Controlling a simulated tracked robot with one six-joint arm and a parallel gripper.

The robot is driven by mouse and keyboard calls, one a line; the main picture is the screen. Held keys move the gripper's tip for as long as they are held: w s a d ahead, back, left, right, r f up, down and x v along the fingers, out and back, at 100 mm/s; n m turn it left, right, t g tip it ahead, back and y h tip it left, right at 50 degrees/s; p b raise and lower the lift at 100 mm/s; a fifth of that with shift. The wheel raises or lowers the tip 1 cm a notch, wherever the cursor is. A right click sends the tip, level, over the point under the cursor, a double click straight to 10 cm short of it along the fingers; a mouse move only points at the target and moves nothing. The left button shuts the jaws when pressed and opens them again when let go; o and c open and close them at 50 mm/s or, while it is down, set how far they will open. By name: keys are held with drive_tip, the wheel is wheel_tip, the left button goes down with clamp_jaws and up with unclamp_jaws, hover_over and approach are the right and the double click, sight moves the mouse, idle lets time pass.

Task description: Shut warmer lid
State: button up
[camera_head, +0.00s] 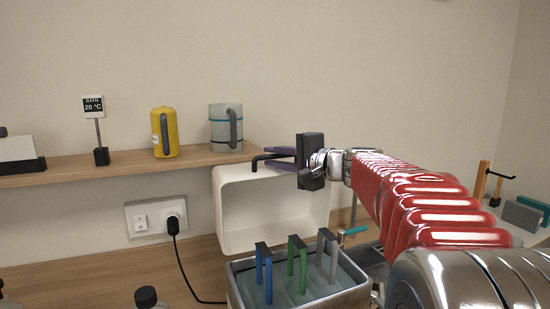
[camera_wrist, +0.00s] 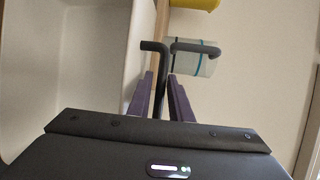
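The warmer's white lid (camera_head: 222,217) stands raised behind the bath, its hollow inside facing the head camera. In the wrist view its pale inside (camera_wrist: 80,60) fills the left. The lid's dark bent handle (camera_head: 258,159) sits at its top edge; it also shows in the wrist view (camera_wrist: 153,46). The warmer's grey bath (camera_head: 298,299) is uncovered below, with blue, green and grey handles standing in it. My gripper (camera_head: 277,157) is at the lid's top from the right. Its purple fingers (camera_wrist: 160,100) lie on either side of the handle bar, with slim gaps visible.
A wooden shelf (camera_head: 60,176) behind holds a yellow mug (camera_head: 165,135), a grey mug (camera_head: 220,128) and a bath temperature sign (camera_head: 93,106). A plug with a black cord (camera_head: 178,255) is left of the lid. A dark-capped bottle (camera_head: 147,298) stands in front.

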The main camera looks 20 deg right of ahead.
drive_tip(key=shift+c, duration=0.4)
clamp_jaws()
drive_tip(key=shift+d+f, duration=0.1)
drive_tip(key=shift+d, duration=0.05)
drive_tip(key=shift+s, duration=0.1)
drive_tip(key=shift+s+a, duration=0.1)
drive_tip(key=shift+a, duration=0.1)
